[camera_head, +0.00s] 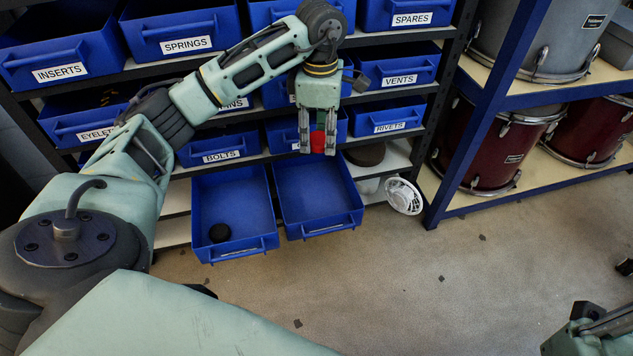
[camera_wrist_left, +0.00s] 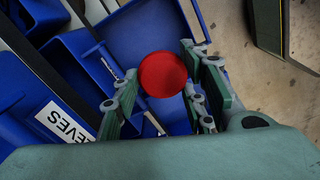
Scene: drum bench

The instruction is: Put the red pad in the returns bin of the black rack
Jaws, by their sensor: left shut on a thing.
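My left gripper (camera_head: 318,143) is shut on the red pad (camera_head: 317,142), a small round red piece between its fingertips. It also shows between the fingers in the left wrist view (camera_wrist_left: 162,75). The gripper points down in front of the black rack (camera_head: 373,96), above two pulled-out blue bins low on it. The left of these bins (camera_head: 235,190) holds a small black round piece (camera_head: 219,232). The right one (camera_head: 318,190) looks empty and lies below the gripper. I cannot read the front labels of these two bins. My right gripper's fingers are out of view.
Closed blue bins with labels, such as RIVETS (camera_head: 388,122) and BOLTS (camera_head: 222,152), fill the rows above. A white round piece (camera_head: 403,196) stands right of the pulled-out bins. A blue-framed shelf (camera_head: 480,115) with drums is at the right.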

